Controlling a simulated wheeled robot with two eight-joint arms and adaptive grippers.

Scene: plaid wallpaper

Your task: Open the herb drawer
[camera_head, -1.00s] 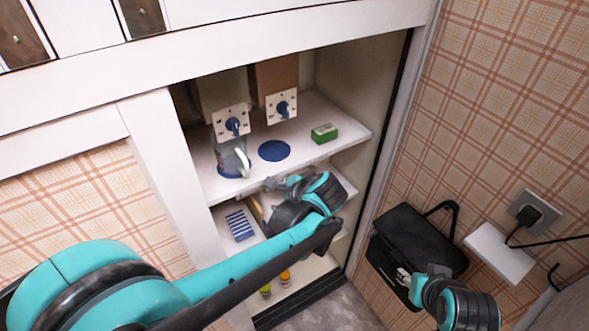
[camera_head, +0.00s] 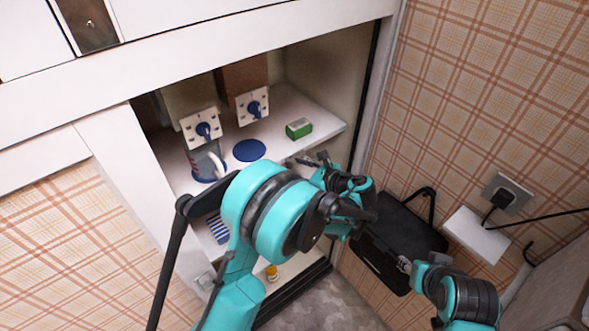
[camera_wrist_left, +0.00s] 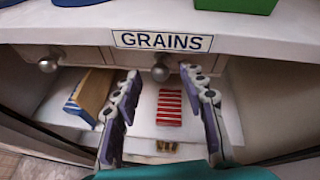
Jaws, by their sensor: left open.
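No label naming herbs is readable. In the left wrist view, two pale drawer fronts with round knobs, a left knob (camera_wrist_left: 48,65) and a middle knob (camera_wrist_left: 160,72), sit under a shelf edge with a GRAINS label (camera_wrist_left: 162,41). My left gripper (camera_wrist_left: 162,105) is open and empty, its fingers on either side below the middle knob, apart from it. In the head view my left gripper (camera_head: 312,161) reaches to the shelf front, and my arm hides the drawers. My right gripper (camera_head: 402,264) is by the black bag; its jaws are unclear.
The upper shelf holds a green box (camera_head: 299,128), a blue disc (camera_head: 249,150) and a clear jug (camera_head: 205,162). Below the drawers lie a red-striped packet (camera_wrist_left: 169,108) and a tan-and-blue block (camera_wrist_left: 91,94). A black bag (camera_head: 412,230) and white wall ledge (camera_head: 477,235) are at right.

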